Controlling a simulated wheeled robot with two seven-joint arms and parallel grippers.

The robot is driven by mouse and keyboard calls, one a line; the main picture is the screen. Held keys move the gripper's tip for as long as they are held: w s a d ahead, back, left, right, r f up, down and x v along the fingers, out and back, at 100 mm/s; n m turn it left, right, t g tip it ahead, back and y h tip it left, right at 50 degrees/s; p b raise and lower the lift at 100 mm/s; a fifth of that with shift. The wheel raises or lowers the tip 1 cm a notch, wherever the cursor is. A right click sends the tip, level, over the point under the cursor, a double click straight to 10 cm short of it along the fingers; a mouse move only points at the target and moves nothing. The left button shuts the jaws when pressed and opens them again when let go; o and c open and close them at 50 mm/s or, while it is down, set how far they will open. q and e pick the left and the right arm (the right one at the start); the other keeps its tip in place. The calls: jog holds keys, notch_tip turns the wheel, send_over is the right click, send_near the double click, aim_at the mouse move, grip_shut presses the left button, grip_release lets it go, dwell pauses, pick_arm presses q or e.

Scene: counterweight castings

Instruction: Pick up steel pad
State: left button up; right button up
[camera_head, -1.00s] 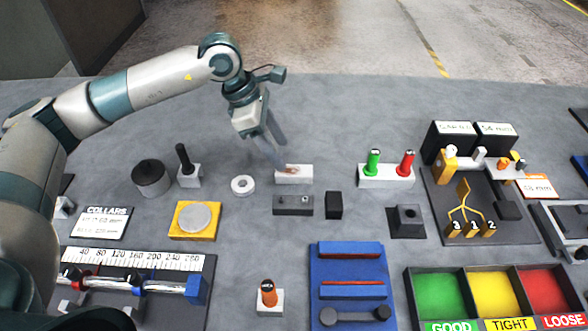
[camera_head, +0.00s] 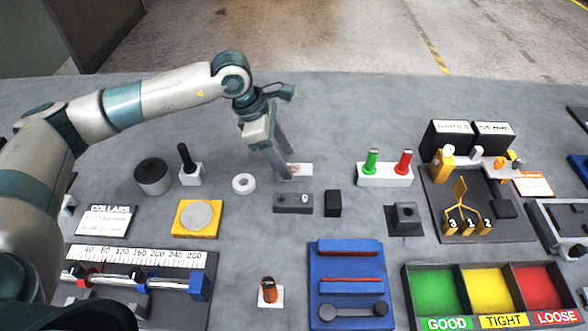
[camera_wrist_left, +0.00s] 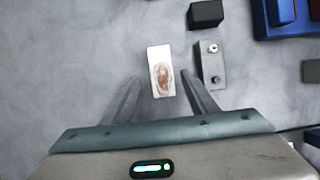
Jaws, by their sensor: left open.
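A pale rectangular pad (camera_head: 301,170) with a brown smudge lies flat on the grey table in the head view. It also shows in the left wrist view (camera_wrist_left: 160,58), just beyond and between the fingers. My left gripper (camera_head: 288,164) is open and points down at this pad, with its fingers partly hiding the pad's left end. In the left wrist view the open fingers (camera_wrist_left: 160,80) are spread on either side of the pad's near end, with nothing held. I cannot tell their exact height above the table. My right gripper is not in view.
A grey block with knobs (camera_head: 293,203) and a black block (camera_head: 333,204) lie close in front of the pad. A white ring (camera_head: 243,184) lies to its left. A white stand (camera_head: 385,175) with green and red plugs is to the right. Clear table lies behind.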

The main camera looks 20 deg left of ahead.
aim_at(293, 168)
pick_arm(q)
jog(key=p+x, duration=0.1)
jog(key=x, duration=0.2)
jog(key=shift+s+d, duration=0.15)
jog(key=shift+f, duration=0.15)
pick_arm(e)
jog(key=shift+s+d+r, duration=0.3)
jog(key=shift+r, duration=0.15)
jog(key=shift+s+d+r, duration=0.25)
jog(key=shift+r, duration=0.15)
pick_arm(q)
jog(key=c, duration=1.2)
jog(key=shift+d, duration=0.1)
grip_shut()
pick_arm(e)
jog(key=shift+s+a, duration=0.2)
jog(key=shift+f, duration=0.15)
